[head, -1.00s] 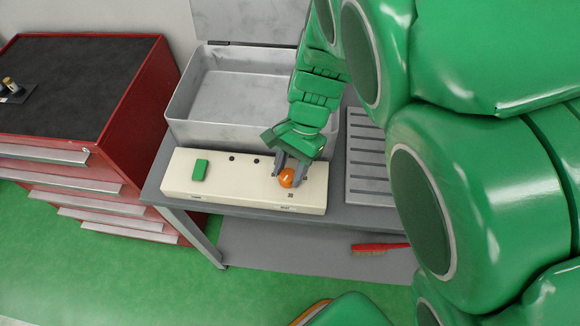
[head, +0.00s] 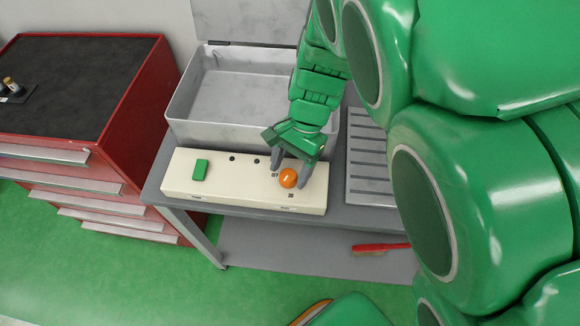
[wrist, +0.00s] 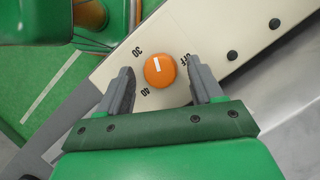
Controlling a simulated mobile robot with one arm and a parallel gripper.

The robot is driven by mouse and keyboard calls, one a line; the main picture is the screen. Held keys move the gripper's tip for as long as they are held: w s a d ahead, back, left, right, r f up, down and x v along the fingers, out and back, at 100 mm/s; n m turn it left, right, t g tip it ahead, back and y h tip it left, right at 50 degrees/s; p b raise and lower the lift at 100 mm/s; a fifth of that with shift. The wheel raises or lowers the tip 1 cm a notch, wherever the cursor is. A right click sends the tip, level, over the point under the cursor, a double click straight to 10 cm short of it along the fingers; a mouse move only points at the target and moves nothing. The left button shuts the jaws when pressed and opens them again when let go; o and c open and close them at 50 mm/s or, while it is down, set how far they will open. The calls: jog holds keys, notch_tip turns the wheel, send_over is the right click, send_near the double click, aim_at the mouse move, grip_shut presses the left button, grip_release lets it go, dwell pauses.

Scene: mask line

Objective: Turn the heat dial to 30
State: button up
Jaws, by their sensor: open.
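The orange heat dial (head: 288,178) sits on the right part of a cream control panel (head: 235,190). The dial also shows in the wrist view (wrist: 160,71), with the labels 30 (wrist: 138,52), 40 (wrist: 145,91) and OFF (wrist: 184,60) around it. Its short white line points toward the top of that picture, between the 30 and OFF labels. My gripper (head: 290,175) is open, its grey fingers spread on either side of the dial and apart from it. It also shows in the wrist view (wrist: 167,92), holding nothing.
A green switch (head: 200,170) is on the panel's left part. An open grey metal box (head: 190,105) stands behind the panel, and a slatted grey plate (head: 368,170) lies to its right. A red drawer cabinet (head: 130,110) is at left. A red brush (head: 380,247) lies on the lower shelf.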

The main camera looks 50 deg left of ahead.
aim_at(288, 175)
jog(key=v, duration=0.7)
jog(key=shift+r, duration=0.2)
jog(key=shift+o, duration=0.2)
jog(key=shift+w, duration=0.15)
jog(key=shift+s+d+f+t, duration=0.1)
jog(key=shift+s+d+t, duration=0.05)
jog(key=shift+s+t, duration=0.4)
jog(key=shift+s+d+t, duration=0.1)
jog(key=shift+s+t, duration=0.35)
jog(key=shift+s, duration=0.15)
jog(key=shift+s+d+r+t+y, duration=0.15)
jog(key=shift+s+t+y, duration=0.2)
jog(key=shift+t, duration=0.2)
jog(key=shift+s+d+r+t+y, duration=0.1)
jog(key=shift+s+t+y, duration=0.2)
jog(key=shift+t, duration=0.25)
jog(key=shift+f, duration=3.95)
